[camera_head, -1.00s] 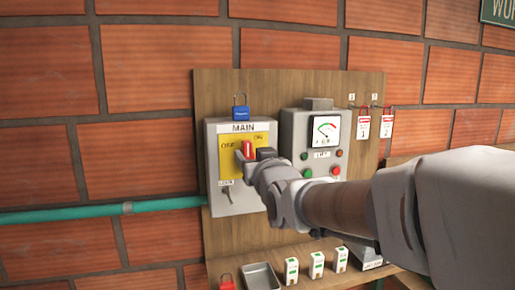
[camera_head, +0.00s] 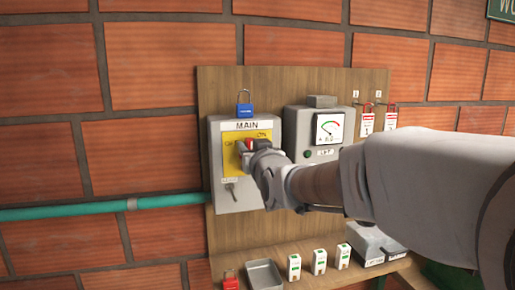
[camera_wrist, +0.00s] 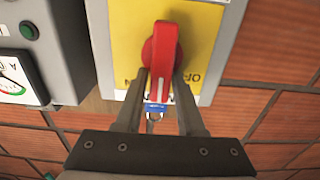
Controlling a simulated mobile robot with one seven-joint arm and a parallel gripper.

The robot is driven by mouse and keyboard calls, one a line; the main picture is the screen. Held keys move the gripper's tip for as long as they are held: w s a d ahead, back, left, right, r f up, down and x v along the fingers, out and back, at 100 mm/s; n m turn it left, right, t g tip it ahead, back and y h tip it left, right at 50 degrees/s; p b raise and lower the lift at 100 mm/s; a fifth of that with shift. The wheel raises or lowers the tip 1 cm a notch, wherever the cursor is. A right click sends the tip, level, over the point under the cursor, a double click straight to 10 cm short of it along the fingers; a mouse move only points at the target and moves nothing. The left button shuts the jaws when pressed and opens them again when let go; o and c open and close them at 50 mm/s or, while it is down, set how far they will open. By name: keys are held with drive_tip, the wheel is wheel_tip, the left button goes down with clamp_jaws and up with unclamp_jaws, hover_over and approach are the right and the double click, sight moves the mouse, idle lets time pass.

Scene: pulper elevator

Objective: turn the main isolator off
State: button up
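The main isolator (camera_head: 224,190) is a grey box with a yellow plate and a MAIN label on the backboard. Its red handle (camera_wrist: 161,50) stands roughly upright in the wrist view, which shows the label upside down. My gripper (camera_wrist: 161,75) has one finger on each side of the handle, near the end towards the label. The fingers lie very close to its sides; I cannot tell whether they press on it. In the head view my gripper (camera_head: 252,147) covers most of the handle and part of the ON/OFF plate.
A blue padlock (camera_head: 245,110) hangs above the isolator. A gauge box (camera_head: 295,132) stands close on the right, partly behind my arm. A metal tray (camera_head: 263,273) and a red padlock (camera_head: 230,281) sit below.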

drive_tip(key=shift+f, duration=0.1)
clamp_jaws()
drive_tip(key=shift+f, duration=0.1)
